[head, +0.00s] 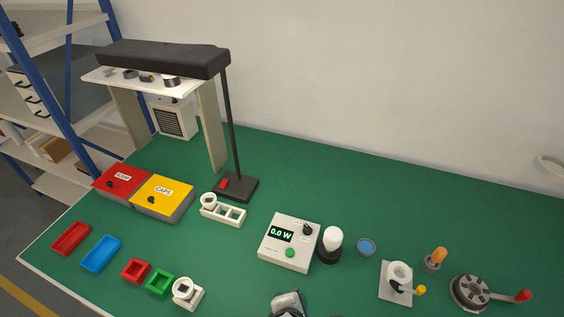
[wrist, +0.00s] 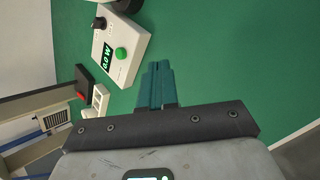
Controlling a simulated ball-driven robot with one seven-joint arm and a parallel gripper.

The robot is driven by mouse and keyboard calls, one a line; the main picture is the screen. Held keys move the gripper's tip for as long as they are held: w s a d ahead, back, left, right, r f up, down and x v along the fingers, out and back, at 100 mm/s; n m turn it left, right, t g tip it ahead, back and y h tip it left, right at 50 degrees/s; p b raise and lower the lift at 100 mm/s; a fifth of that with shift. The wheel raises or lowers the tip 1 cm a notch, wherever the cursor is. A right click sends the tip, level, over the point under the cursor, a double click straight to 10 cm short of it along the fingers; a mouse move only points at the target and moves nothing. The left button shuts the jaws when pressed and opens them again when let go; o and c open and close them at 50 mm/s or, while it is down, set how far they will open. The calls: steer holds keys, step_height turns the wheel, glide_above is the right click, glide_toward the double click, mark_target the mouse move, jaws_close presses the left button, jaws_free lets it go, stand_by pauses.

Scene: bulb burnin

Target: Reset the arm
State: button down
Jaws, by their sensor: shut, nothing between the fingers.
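My gripper shows in the wrist view (wrist: 160,86), where its teal fingers are closed together with nothing between them, over green table surface. In the head view, part of my arm (head: 287,303) shows at the bottom edge, in front of the power meter; its fingers cannot be made out there. The white power meter (head: 273,254) reads 0.0 W and has a green button and a black knob. It also shows in the wrist view (wrist: 122,68), to the left of the fingers and apart from them. A white bulb (head: 333,238) stands upright in a black socket beside the meter.
Red (head: 122,181) and yellow (head: 162,197) lidded boxes, trays and small coloured holders fill the left. A black lamp stand (head: 237,188) rises behind. A crank fixture (head: 396,283), an orange-handled tool (head: 435,260) and a reel (head: 472,293) stand right. The back right table is clear.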

steer(key=s+d+f+m+g, duration=0.1)
steer(key=s+d+m, duration=0.1)
steer(key=d+m, duration=0.1)
steer(key=s+d+f+m+g+b, duration=0.1)
steer(key=s+d+f+m, duration=0.1)
steer(key=d, duration=0.4)
steer(key=s+d+f+m+g, duration=0.1)
steer(key=s+d+m+g, duration=0.1)
steer(key=d+m, duration=0.2)
steer(key=shift+d+f+m, duration=0.35)
steer(key=shift+d+m, duration=0.05)
steer(key=shift+d, duration=0.2)
steer(key=s+d+m, duration=0.2)
steer(key=s+d+m+g+y+b, duration=0.1)
steer(key=s+d+m, duration=0.1)
steer(key=s+d+f+m, duration=0.1)
steer(key=s+d+m, duration=0.1)
steer(key=shift+s+d+m+g, duration=0.3)
steer(key=shift+s+m, duration=0.1)
steer(key=s+d+m, duration=0.1)
steer(key=s+d+m+y, duration=0.1)
steer(key=s+m, duration=0.1)
steer(key=s+d+m+g+b, duration=0.1)
steer(key=s+m, duration=0.1)
steer(key=shift+s+r+y, duration=0.15)
steer(key=shift+s+y, duration=0.1)
steer(key=shift+y, duration=0.05)
